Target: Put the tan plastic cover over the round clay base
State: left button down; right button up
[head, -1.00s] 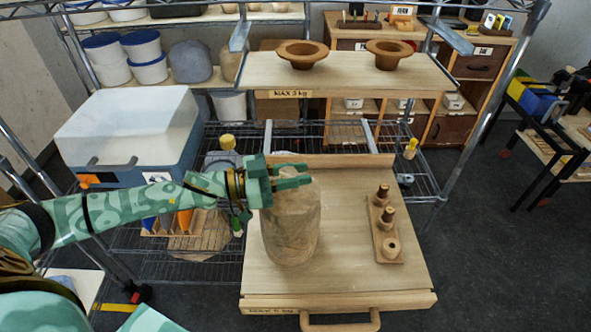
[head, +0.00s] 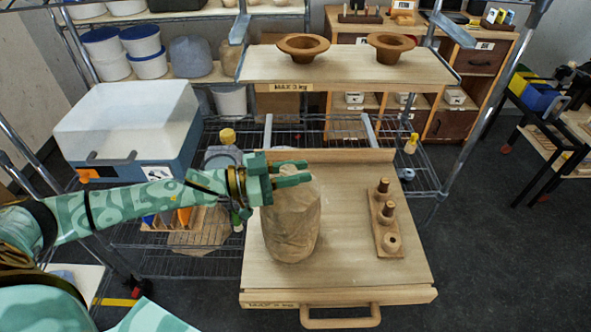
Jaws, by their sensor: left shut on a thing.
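The tan plastic cover (head: 291,228) stands upright on the wooden board as a wrinkled, baggy cylinder. My left gripper (head: 290,174) comes in from the left at the cover's top edge and is shut on it. The round clay base is not visible as a separate thing; the cover hides whatever is inside or beneath it, so I cannot tell whether it encloses the base. My right gripper is not in view.
The wooden board (head: 365,277) has a front handle and bare room around the cover. A small peg rack (head: 386,222) stands at its right. Behind, a raised shelf (head: 345,68) carries two brown bowls.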

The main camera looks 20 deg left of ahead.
pick_arm(q)
jog(key=c, duration=1.1)
grip_release()
